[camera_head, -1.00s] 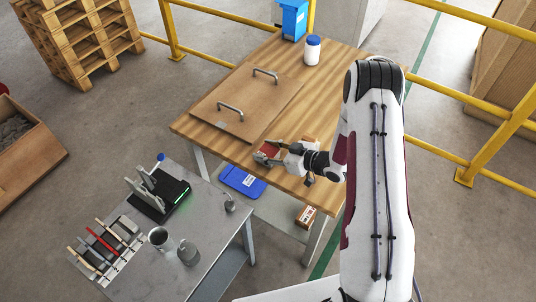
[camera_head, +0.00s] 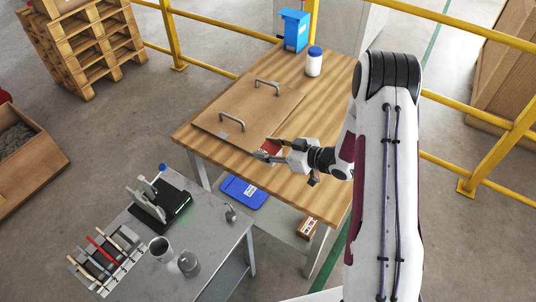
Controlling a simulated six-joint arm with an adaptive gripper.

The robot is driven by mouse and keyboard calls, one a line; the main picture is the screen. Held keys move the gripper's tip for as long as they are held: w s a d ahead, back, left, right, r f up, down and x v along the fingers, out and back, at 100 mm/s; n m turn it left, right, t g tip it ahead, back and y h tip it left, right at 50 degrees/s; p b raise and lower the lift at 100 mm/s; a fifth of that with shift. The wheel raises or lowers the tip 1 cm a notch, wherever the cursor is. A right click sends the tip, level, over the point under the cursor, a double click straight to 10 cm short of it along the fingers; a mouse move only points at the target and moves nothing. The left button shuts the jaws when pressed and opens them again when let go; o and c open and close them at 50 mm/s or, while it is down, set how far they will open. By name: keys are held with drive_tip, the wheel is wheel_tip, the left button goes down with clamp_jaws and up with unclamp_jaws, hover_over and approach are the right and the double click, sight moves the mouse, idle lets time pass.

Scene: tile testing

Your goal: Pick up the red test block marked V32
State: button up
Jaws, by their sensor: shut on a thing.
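My gripper (camera_head: 268,153) is shut on a small red block (camera_head: 271,146), near the front right corner of a board on the wooden table. The fingers cover part of the block, and its marking is too small to read. I cannot tell whether the block touches the board or the table or is held just above them.
The brown board (camera_head: 225,105) with two metal handles lies on the wooden table (camera_head: 310,185). A white bottle with a blue cap (camera_head: 313,65) and a blue bin (camera_head: 295,30) stand at the back. A grey bench (camera_head: 215,235) with tools and cups is at lower left. Yellow rails (camera_head: 440,100) run behind.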

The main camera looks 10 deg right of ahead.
sight(268, 148)
drive_tip(key=shift+r, duration=1.7)
